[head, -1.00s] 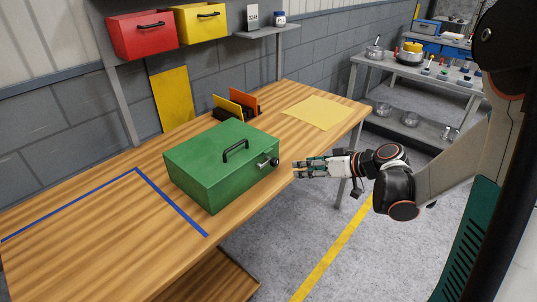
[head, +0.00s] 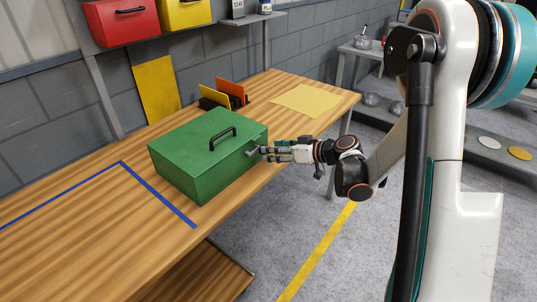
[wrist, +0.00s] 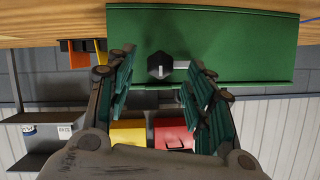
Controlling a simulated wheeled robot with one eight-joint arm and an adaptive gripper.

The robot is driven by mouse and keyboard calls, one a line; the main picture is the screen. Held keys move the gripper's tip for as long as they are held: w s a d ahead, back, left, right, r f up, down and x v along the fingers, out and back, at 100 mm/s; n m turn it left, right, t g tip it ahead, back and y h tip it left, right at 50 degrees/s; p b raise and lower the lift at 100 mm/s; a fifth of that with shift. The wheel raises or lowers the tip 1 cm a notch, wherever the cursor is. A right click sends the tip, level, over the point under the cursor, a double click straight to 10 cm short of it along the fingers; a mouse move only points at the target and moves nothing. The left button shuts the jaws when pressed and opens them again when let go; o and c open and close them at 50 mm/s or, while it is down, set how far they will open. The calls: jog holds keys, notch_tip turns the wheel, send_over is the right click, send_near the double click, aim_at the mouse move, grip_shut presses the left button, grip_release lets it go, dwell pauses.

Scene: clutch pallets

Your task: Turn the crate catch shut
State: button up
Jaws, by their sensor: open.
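The green crate (head: 190,165) stands shut on the wooden workbench, with a black carrying handle (head: 222,138) on its lid. Its catch (head: 254,151) is on the right-hand end face. In the wrist view the catch shows as a black knob (wrist: 160,66) with a short grey lever (wrist: 181,64) pointing sideways to the right. My gripper (head: 267,154) is open, level with the catch and right in front of it. In the wrist view its two fingers (wrist: 160,70) stand on either side of the knob. I cannot tell whether they touch the lever.
The workbench (head: 90,235) carries blue tape lines (head: 158,194), upright folders (head: 230,90) and a yellow sheet (head: 302,100). Red (head: 122,20) and yellow (head: 185,12) bins hang above. The bench's front edge runs below my gripper, with open floor beyond.

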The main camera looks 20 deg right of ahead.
jog(key=shift+b+x, duration=0.3)
jog(key=shift+x, duration=1.3)
jog(key=c, duration=1.1)
jog(key=shift+o, duration=0.2)
